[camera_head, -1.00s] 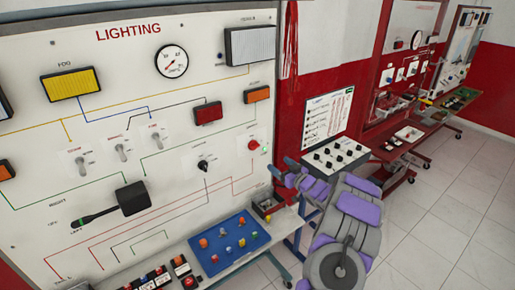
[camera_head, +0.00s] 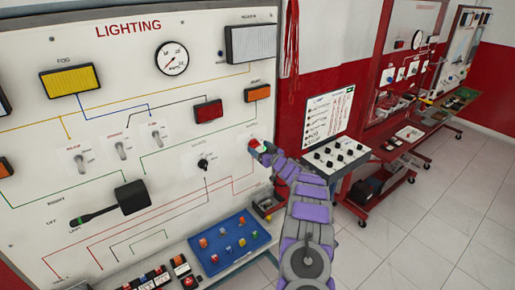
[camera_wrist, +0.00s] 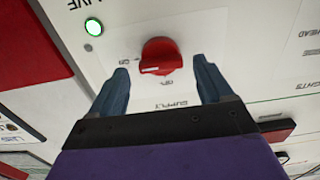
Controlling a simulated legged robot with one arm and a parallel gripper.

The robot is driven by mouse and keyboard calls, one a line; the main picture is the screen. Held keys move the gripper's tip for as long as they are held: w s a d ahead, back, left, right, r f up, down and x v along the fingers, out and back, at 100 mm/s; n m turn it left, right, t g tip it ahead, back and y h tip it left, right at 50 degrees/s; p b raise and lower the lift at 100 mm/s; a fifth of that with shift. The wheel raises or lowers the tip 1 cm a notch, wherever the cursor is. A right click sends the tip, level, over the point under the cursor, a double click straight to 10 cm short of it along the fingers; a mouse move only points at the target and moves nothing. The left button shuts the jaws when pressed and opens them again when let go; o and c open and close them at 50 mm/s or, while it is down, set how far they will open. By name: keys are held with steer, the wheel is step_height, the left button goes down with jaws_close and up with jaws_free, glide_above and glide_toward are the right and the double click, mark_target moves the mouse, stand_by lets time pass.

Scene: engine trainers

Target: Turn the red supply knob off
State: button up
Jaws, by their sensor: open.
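The red supply knob (camera_wrist: 161,57) sits on a white plate marked "SUPPLY" in the wrist view, with "ON" at its left and another label below it. A pale mark on the knob points left toward "ON". My gripper (camera_wrist: 161,75) is open, with one blue-grey finger on each side of the knob. I see no contact between fingers and knob. A green lamp (camera_wrist: 93,27) glows to the upper left of the knob.
A black knob (camera_head: 203,163) and a black lever switch (camera_head: 130,198) are on the board to the left. A blue tray (camera_head: 225,262) of small coloured parts stands below. A grey control box (camera_head: 335,152) is to the right. Tiled floor lies open further right.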

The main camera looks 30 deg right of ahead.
steer(key=shift+w+a+f, duration=0.1)
steer(key=shift+w+f, duration=0.05)
steer(key=shift+w, duration=0.85)
steer(key=shift+r, duration=0.2)
steer(key=c, duration=1)
